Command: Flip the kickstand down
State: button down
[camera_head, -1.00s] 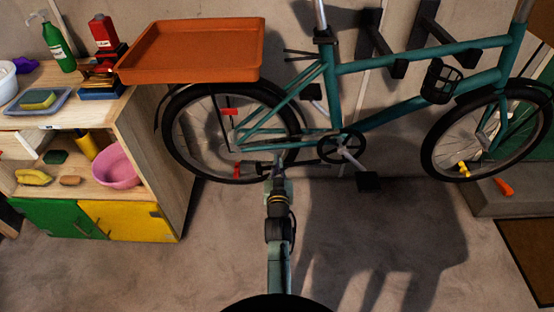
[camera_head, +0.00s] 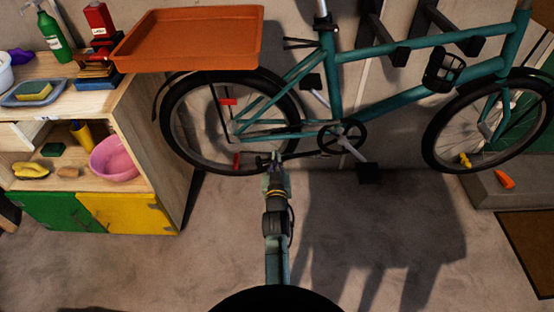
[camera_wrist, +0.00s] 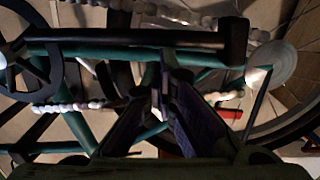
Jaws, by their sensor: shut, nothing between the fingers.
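The teal bicycle (camera_head: 385,108) stands upright against the back wall. A dark bar (camera_head: 304,155) low by its rear wheel looks like the kickstand, lying about level; I cannot be sure of it. In the wrist view a thick dark bar (camera_wrist: 130,38) crosses the top, with a teal frame tube just below it. My gripper (camera_head: 276,156) is low in front of the rear wheel, close to the dark bar. In the wrist view my gripper (camera_wrist: 163,85) has its fingers together and empty, below the bar's right part. I cannot tell whether they touch it.
An orange tray (camera_head: 190,42) sits above the rear wheel (camera_head: 180,160). A wooden cabinet (camera_head: 150,115) with a pink bowl (camera_head: 115,158) stands at left. A crank pedal (camera_head: 368,173) hangs right of my gripper. The floor (camera_head: 400,240) in front is mostly clear.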

jog(key=d+f+n+b, duration=0.2)
jog(key=d+f+n, duration=0.3)
jog(key=f+n, duration=0.2)
jog(key=d+f+n+h+b, duration=0.1)
jog(key=d+f+n+b, duration=0.2)
jog(key=d+f+n, duration=0.2)
jog(key=shift+f+n+t, duration=0.4)
jog(key=shift+f+n, duration=0.9)
jog(key=shift+f, duration=0.6)
